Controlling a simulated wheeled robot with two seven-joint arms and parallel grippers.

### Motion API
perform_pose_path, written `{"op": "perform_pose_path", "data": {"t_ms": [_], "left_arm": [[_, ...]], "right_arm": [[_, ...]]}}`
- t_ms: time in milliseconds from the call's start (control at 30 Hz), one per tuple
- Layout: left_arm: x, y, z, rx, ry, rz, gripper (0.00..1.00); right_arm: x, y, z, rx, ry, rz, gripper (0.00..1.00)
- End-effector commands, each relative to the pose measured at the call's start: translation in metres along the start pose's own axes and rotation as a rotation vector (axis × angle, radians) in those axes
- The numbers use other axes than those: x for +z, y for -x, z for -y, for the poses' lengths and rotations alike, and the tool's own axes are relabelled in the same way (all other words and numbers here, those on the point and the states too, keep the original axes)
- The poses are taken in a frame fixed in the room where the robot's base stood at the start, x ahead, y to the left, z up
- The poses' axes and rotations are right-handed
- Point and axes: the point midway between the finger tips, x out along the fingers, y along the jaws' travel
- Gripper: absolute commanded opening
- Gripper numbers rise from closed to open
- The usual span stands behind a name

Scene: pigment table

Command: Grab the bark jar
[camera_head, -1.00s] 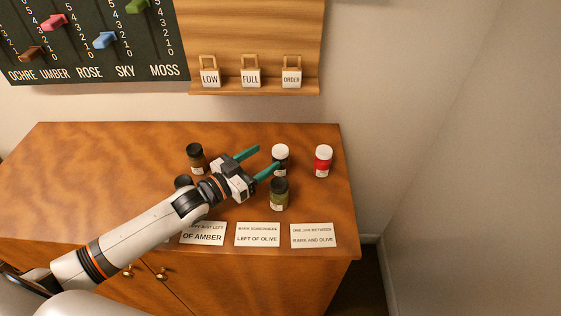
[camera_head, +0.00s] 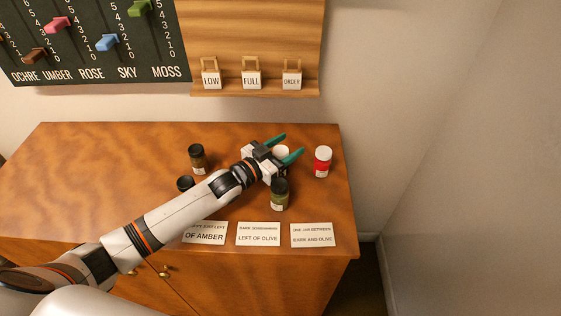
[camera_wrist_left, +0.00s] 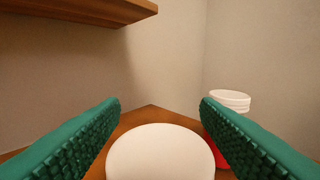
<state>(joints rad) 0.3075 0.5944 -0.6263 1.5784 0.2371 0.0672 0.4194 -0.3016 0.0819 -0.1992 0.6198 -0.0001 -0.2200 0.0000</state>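My left gripper (camera_head: 293,143) is open, its green fingers reaching over a white-lidded jar (camera_head: 282,152). In the left wrist view the white lid (camera_wrist_left: 160,155) lies between the two fingers (camera_wrist_left: 159,103), low in the picture, with no clear grip on it. The gripper hides most of this jar's body in the head view. A brown jar with a dark lid (camera_head: 197,160) stands at the back left. Another dark-lidded jar (camera_head: 185,183) is mostly hidden behind my left arm. I cannot read any jar label to tell which is bark. My right gripper is not in view.
An olive jar (camera_head: 279,196) stands just in front of the gripper. A red jar with a white lid (camera_head: 323,163) stands to the right. Several clue cards (camera_head: 258,234) lie along the front edge. A wooden shelf (camera_head: 255,87) hangs on the wall behind.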

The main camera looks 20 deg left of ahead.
Motion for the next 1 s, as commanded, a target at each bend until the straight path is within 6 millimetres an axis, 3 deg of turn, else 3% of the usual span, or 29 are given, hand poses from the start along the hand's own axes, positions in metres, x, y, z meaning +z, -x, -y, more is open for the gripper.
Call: {"op": "perform_pose_path", "data": {"t_ms": [33, 267, 567, 1000], "left_arm": [[0.000, 0.000, 0.000, 0.000, 0.000, 0.000, 0.48], [0.000, 0.000, 0.000, 0.000, 0.000, 0.000, 0.11], [0.007, 0.000, 0.000, -0.001, -0.002, 0.003, 0.11], [0.087, 0.000, 0.000, -0.001, -0.003, 0.005, 0.11]], "right_arm": [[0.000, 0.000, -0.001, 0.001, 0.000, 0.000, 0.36], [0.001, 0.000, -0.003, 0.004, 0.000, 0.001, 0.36], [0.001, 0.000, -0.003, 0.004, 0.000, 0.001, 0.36], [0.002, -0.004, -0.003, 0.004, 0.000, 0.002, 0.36]]}}
